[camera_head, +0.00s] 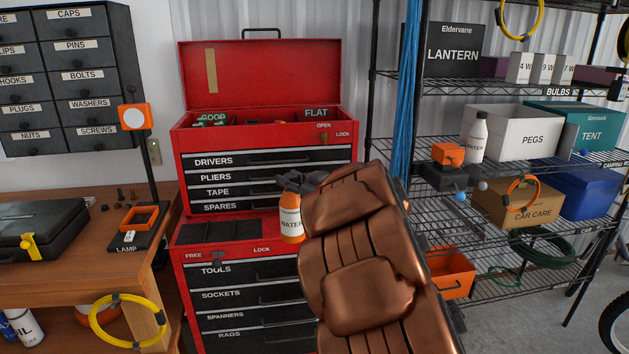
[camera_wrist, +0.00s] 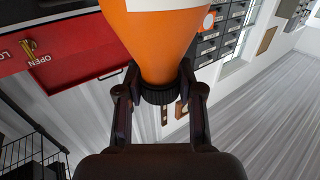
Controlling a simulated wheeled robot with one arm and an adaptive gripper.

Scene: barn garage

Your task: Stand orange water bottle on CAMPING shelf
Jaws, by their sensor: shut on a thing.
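The orange water bottle (camera_head: 291,222) is upright, with a white WATER label, in front of the red tool chest. It also shows large in the wrist view (camera_wrist: 160,40). My gripper (camera_head: 293,182) is shut on its dark cap; the wrist view shows the fingers (camera_wrist: 159,88) on either side of the cap. I cannot tell whether the bottle's base touches the chest ledge. The CAMPING shelf (camera_head: 550,165) is the middle wire level of the rack at right, its label at the right end. A white WATER bottle (camera_head: 475,140), a PEGS box (camera_head: 520,133) and a TENT box (camera_head: 590,130) stand there.
The red tool chest (camera_head: 265,130) has its lid open. My arm covers part of the chest's right side. An orange-and-black item (camera_head: 447,155) occupies the shelf's left end. Blue cords (camera_head: 408,75) hang at the rack's left post. Shelves with a LANTERN box (camera_head: 453,50) are above.

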